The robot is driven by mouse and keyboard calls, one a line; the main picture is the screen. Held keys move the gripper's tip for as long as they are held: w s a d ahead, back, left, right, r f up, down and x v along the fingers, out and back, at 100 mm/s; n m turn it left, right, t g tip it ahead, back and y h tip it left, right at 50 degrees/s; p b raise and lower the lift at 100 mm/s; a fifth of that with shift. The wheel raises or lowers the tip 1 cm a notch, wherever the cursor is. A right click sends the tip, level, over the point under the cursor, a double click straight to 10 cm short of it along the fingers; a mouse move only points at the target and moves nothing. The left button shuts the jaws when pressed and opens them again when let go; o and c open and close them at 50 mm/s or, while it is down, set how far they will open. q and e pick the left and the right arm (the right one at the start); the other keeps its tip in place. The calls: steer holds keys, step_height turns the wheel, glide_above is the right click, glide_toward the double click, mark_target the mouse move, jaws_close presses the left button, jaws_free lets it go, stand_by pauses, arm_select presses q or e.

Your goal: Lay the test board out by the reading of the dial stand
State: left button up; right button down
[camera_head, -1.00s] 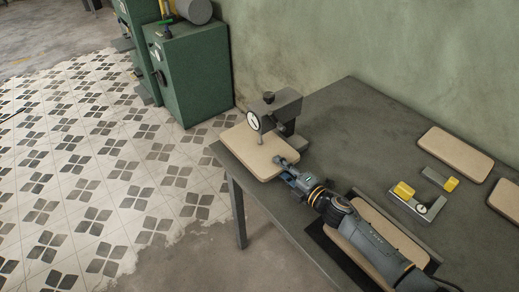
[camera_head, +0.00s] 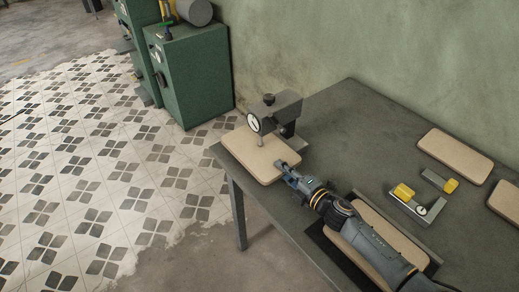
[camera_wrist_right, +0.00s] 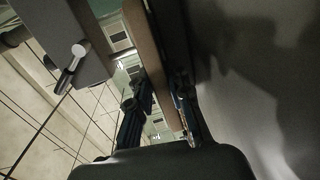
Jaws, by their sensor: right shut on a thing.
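A tan board (camera_head: 238,152) with rounded corners lies at the left end of the grey table, under the dial stand (camera_head: 286,106). The stand's round white dial (camera_head: 254,122) faces left, and its plunger comes down onto or just above the board; I cannot tell which. The dial's reading is too small to read. My right gripper (camera_head: 282,167) is shut on the board's near right edge. In the right wrist view, the board shows edge-on as a brown strip (camera_wrist_right: 146,50) between my fingers (camera_wrist_right: 160,98). My left gripper is not in view.
One board (camera_head: 388,222) lies in a dark tray under my right arm; another (camera_head: 455,157) lies at the back right, and a third (camera_head: 507,199) at the right edge. Two grey gauges with yellow parts (camera_head: 416,206) (camera_head: 440,180) lie between. The table's middle back is clear.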

steer(key=shift+s+d+f, duration=0.45)
steer(key=shift+s+d, duration=0.05)
steer(key=shift+s, duration=0.2)
steer(key=shift+w+r+p, duration=0.1)
steer(key=shift+r+p, duration=0.5)
steer(key=shift+f+p+v, duration=0.2)
steer(key=shift+v, duration=1.05)
steer(key=shift+f+p+v, duration=0.15)
steer(key=shift+v, duration=1.15)
steer(key=shift+f+v, duration=0.2)
steer(key=shift+v, duration=1.8)
steer(key=shift+s+d, duration=0.2)
steer(key=shift+s, duration=0.15)
steer(key=shift+s+a+r, duration=0.1)
